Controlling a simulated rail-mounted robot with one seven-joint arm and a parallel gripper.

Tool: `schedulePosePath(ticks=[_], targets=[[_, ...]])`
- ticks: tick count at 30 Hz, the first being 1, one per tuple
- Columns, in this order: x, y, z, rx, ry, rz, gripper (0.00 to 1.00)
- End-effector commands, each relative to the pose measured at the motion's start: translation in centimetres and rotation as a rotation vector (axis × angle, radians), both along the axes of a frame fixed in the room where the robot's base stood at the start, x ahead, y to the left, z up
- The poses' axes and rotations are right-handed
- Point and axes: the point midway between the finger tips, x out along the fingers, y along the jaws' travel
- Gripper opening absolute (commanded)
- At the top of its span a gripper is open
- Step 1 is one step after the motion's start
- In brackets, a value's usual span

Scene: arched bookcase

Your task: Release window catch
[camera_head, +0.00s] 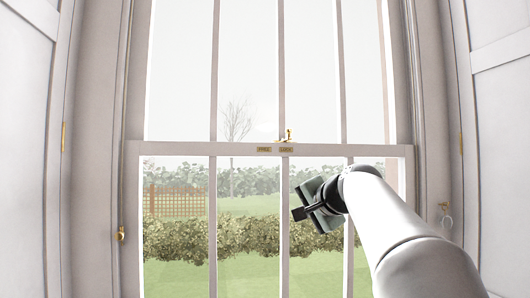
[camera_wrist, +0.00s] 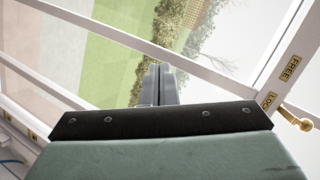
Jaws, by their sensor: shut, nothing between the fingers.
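The window catch (camera_head: 287,136) is a small brass lever on the meeting rail, above the "LOCK" label (camera_head: 286,150). The "FREE" label (camera_head: 264,150) sits just left of it. In the wrist view the brass catch (camera_wrist: 297,118) is at the right edge, its lever beside the "LOCK" label (camera_wrist: 267,103), with the "FREE" label (camera_wrist: 291,68) above. My gripper (camera_head: 297,214) is below and slightly right of the catch in the head view, in front of the lower panes. In the wrist view its fingers (camera_wrist: 158,72) are together and empty, apart from the catch.
The sash window has a horizontal meeting rail (camera_head: 190,148) and vertical glazing bars (camera_head: 284,240). Brass fittings show on the left frame (camera_head: 121,233) and the right frame (camera_head: 445,206), where a ring hangs. Panelled shutters (camera_head: 28,150) flank the window. The space before the left panes is clear.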

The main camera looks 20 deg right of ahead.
Motion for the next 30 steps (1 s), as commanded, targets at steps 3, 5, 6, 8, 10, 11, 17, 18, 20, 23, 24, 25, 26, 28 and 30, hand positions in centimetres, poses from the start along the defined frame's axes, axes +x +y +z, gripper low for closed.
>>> schedulePosePath(ticks=[3,5,6,8,10,11,17,18,20,23,24,25,26,28,30], targets=[[0.2,-4.1,10.6,0.096,-0.206,-0.084,0.00],[-0.3,-5.2,14.2,0.132,-0.285,-0.104,0.00],[-0.6,-5.8,16.1,0.151,-0.327,-0.111,0.00],[-1.1,-6.3,18.3,0.172,-0.376,-0.117,0.00],[-1.6,-6.6,19.9,0.188,-0.414,-0.120,0.00],[-1.7,-6.7,20.3,0.192,-0.423,-0.121,0.00],[-1.9,-6.7,20.9,0.197,-0.438,-0.120,0.00],[-1.9,-6.7,20.9,0.197,-0.437,-0.120,0.00],[-1.9,-6.7,20.9,0.197,-0.437,-0.120,0.00],[-1.8,-6.7,20.9,0.196,-0.436,-0.119,0.00],[-1.6,-6.7,20.9,0.196,-0.436,-0.119,0.00],[-1.4,-6.7,21.0,0.196,-0.436,-0.119,0.00],[-1.1,-6.7,21.0,0.196,-0.435,-0.119,0.00],[-0.2,-6.7,21.2,0.196,-0.434,-0.119,0.00],[1.0,-6.6,21.3,0.197,-0.433,-0.117,0.00]])
